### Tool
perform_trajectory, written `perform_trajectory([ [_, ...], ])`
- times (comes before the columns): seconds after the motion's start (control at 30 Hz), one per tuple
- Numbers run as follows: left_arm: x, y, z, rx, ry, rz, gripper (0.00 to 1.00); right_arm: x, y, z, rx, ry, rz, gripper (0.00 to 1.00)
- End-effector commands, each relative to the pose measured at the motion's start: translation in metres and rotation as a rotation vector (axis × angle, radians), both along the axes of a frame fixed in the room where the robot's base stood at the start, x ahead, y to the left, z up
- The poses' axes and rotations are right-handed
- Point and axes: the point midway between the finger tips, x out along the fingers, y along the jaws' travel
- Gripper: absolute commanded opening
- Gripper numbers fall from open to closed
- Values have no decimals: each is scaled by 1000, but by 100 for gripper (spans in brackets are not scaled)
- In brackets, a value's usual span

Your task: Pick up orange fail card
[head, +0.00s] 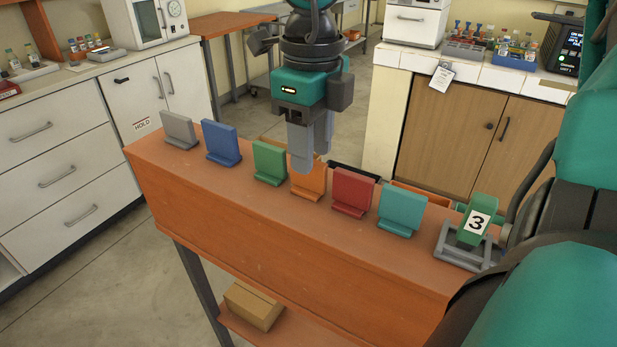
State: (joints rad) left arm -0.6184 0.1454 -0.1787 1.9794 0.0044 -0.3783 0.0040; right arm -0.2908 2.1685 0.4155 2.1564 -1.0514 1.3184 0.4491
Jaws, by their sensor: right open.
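An orange card (309,184) stands upright on its foot in a row on the orange-brown table, between a green card (269,161) and a red card (353,191). My right gripper (302,160) points straight down at the orange card, with its grey fingers in front of the card's upper left part. The fingers hide that part, and I cannot tell whether they touch the card. The right gripper is open. My left gripper is not in view.
A grey card (179,129), a blue card (221,142) and a teal card (402,209) share the row. A green block marked 3 (475,222) sits in a grey frame at the right end. The table's front strip (290,235) is clear. A cardboard box (253,305) lies below.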

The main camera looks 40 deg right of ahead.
Motion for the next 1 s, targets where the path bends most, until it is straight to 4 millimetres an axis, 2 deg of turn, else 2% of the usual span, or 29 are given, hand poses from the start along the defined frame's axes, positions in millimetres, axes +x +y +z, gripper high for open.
perform_trajectory([
  [0.33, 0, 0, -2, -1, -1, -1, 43, 0, -5, -46, 2, 4, 0, 43],
  [0.67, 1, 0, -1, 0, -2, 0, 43, 1, -5, -51, 1, 0, 0, 42],
  [1.0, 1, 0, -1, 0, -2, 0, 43, 1, -5, -51, 1, 0, 0, 9],
])
